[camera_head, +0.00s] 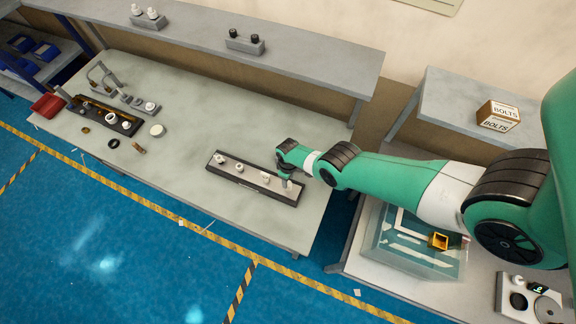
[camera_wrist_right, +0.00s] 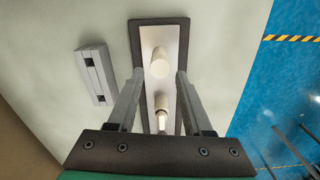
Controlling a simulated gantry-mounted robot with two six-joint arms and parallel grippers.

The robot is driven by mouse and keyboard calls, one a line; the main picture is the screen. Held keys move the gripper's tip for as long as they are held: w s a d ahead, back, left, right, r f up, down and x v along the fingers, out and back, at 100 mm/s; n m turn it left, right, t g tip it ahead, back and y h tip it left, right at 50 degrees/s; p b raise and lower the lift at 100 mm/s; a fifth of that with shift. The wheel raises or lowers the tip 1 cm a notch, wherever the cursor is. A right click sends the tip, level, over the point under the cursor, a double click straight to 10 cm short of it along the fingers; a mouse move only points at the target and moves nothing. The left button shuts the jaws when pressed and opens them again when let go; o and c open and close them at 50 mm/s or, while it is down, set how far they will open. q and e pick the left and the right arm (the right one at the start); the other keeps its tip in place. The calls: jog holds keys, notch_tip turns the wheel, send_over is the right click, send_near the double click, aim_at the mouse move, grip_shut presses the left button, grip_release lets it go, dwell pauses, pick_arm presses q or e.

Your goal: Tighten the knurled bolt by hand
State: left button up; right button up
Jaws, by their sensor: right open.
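A long dark tray (camera_head: 228,178) with a pale inner strip lies near the right end of the main table. Several small white pieces stand along it, one of them a white piece (camera_head: 240,168) near its middle. My right gripper (camera_head: 289,186) is over the tray's right end. In the right wrist view the gripper (camera_wrist_right: 160,75) is open, its fingers either side of the tray strip. A white cylinder (camera_wrist_right: 159,63) shows just beyond the fingertips, and a second white piece (camera_wrist_right: 161,104) lies between the fingers. I cannot tell knurling on either. My left gripper is out of view.
A dark tray with parts (camera_head: 100,115) and a red bin (camera_head: 48,105) are at the table's left. A raised shelf (camera_head: 310,65) runs along the back. A box marked BOLTS (camera_head: 497,115) is on the right bench.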

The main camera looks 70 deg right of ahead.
jog(key=shift+f+b, duration=1.55)
grip_shut()
jog(key=m, duration=0.2)
jog(key=shift+m, duration=0.3)
jog(key=shift+c, duration=0.4)
grip_release()
jog(key=shift+r, duration=0.15)
